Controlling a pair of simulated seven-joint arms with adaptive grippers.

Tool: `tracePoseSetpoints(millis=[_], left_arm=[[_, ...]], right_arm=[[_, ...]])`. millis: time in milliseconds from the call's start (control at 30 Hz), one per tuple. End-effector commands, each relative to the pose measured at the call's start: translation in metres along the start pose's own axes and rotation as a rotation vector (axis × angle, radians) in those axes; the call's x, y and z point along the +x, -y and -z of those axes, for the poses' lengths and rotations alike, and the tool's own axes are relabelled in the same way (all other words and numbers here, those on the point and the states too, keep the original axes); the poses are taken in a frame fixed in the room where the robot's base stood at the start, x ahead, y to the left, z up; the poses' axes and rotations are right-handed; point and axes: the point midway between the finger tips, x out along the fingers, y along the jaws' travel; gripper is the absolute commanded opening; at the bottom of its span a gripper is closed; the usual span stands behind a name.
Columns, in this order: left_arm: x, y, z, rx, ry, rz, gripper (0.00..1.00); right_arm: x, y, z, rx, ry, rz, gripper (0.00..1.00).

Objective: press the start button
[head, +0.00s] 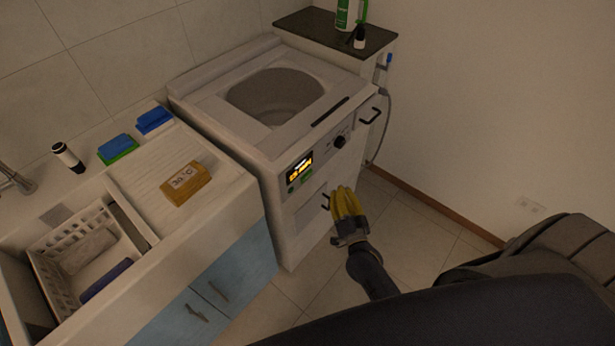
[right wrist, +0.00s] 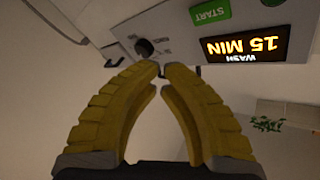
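The green start button (head: 307,176) is on the front panel of the top-loading washing machine (head: 290,140), just below the lit display (head: 299,166). In the right wrist view the button (right wrist: 210,12) reads START, upside down, and the display (right wrist: 245,46) reads WASH 15 MIN. My right gripper (head: 344,190), with yellow fingers, is in front of the machine, to the right of and lower than the button, apart from it. In the right wrist view its fingertips (right wrist: 161,66) come together with nothing held, close to the knob in the picture. My left gripper is not in view.
A dark knob (head: 340,142) is right of the display. Handles (head: 370,115) stick out at the machine's right front. Open floor (head: 400,235) lies right of the machine.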

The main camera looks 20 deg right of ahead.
Motion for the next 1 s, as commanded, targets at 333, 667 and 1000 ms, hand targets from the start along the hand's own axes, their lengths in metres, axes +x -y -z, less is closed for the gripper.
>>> tracePoseSetpoints(millis=[333,667,1000], left_arm=[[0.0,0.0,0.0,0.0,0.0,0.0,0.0],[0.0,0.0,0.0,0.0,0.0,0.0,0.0],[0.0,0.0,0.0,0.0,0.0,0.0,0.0]], right_arm=[[0.028,0.015,-0.015,0.002,-0.001,0.001,0.0],[0.055,0.029,-0.029,0.001,0.0,0.0,0.0],[0.067,0.036,-0.036,0.0,0.001,0.0,0.0]])
